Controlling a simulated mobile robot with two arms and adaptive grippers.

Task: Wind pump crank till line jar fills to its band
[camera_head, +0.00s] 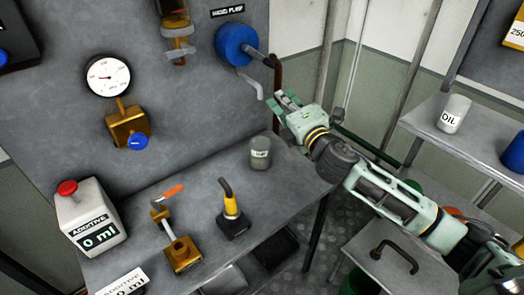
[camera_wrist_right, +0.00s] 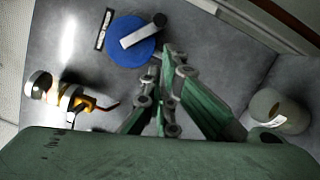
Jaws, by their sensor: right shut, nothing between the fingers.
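The hand pump (camera_head: 234,43) is a blue disc on the grey panel, with a grey crank arm (camera_head: 258,56) ending in a dark brown handle (camera_head: 277,78). The disc (camera_wrist_right: 124,50), arm (camera_wrist_right: 140,35) and dark handle end (camera_wrist_right: 160,19) also show in the right wrist view. My right gripper (camera_head: 282,100) is shut and empty, just below the handle; whether they touch is unclear. Its fingers (camera_wrist_right: 172,62) point toward the pump in the wrist view. A greyish labelled jar (camera_head: 260,153), seemingly the line jar, stands upright on the bench; its level and band are unclear. My left gripper is out of view.
A grey spout (camera_head: 252,83) juts below the pump. An amber sight glass (camera_head: 175,25), gauge (camera_head: 108,76) and blue-knobbed valve (camera_head: 128,130) are on the panel. The bench holds an additive jug (camera_head: 90,215), orange-levered valve (camera_head: 181,250) and yellow-collared fitting (camera_head: 231,207). An oil cup (camera_head: 453,113) stands right.

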